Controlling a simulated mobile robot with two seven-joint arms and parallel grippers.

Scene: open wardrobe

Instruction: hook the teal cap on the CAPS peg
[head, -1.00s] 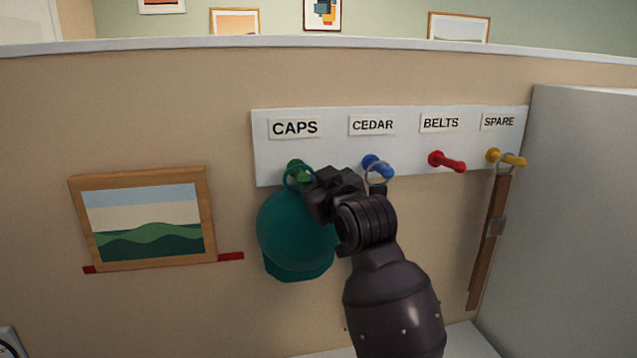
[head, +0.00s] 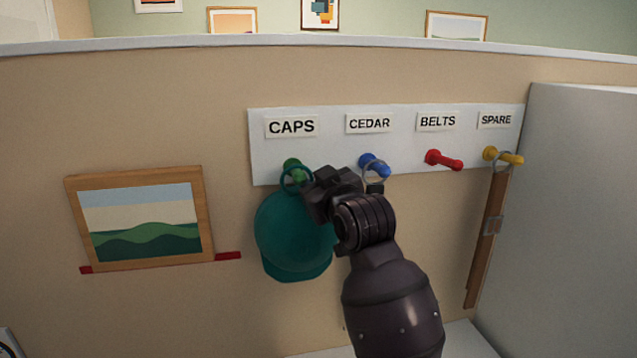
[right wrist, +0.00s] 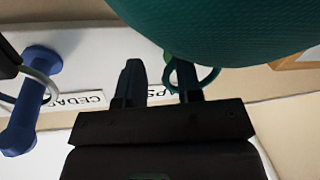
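The teal cap (head: 292,235) hangs below the CAPS label (head: 291,126), and its teal loop (head: 285,184) is at the green peg (head: 291,163). The loop overlaps the peg's front end; I cannot tell for sure whether it is around it. My right gripper (head: 312,194) is just right of the loop. In the right wrist view its fingers (right wrist: 158,85) stand apart with a clear gap between them. The loop (right wrist: 217,78) surrounds or overlaps one finger there, and the cap (right wrist: 230,30) fills the top. My left gripper is not in view.
The blue CEDAR peg (head: 372,162) with a metal ring is close right of my gripper. The red BELTS peg (head: 443,160) is bare. A brown strap (head: 487,245) hangs from the yellow SPARE peg (head: 503,156). A framed landscape (head: 140,215) is at left; a grey panel (head: 570,220) at right.

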